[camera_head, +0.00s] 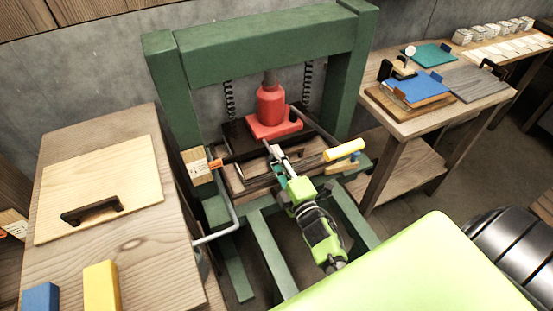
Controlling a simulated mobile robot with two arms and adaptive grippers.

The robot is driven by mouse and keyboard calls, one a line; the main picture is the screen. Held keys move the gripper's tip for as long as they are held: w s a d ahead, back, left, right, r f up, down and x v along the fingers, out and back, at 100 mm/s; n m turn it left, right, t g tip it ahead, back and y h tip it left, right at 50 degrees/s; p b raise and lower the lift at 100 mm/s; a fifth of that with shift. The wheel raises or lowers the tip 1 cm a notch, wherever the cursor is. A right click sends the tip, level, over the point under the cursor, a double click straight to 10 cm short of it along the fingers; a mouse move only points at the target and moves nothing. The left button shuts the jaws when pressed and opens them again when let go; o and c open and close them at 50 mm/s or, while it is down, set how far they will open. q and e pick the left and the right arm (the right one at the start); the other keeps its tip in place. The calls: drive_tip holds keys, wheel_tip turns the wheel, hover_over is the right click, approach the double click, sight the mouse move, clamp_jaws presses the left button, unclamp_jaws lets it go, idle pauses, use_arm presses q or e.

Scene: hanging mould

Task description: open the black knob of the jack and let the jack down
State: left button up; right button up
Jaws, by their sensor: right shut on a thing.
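The red jack (270,105) stands upright on its red base in the green press frame (262,42), its ram reaching up towards the crossbeam. My right gripper (273,152) comes in from the lower right, with its fingertips just in front of the jack's base. It is shut on a small dark thing there, apparently the black knob, which the fingers mostly hide. My left gripper is not in view.
A wooden cabinet (130,245) with a handled board (98,190) stands left. A wooden table (420,124) with blue, teal and grey boards stands right. The press's green legs spread across the floor in front.

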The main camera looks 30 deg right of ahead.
drive_tip(key=shift+s+a+f, duration=0.1)
drive_tip(key=shift+s+f, duration=0.1)
drive_tip(key=shift+f, duration=0.45)
drive_tip(key=o, duration=1.1)
drive_tip(key=shift+s, duration=0.15)
drive_tip(key=s, duration=0.6)
drive_tip(key=shift+a+r, duration=0.1)
drive_tip(key=shift+a, duration=0.05)
drive_tip(key=shift+s+r, duration=0.15)
drive_tip(key=shift+s, duration=0.3)
drive_tip(key=shift+r, duration=0.1)
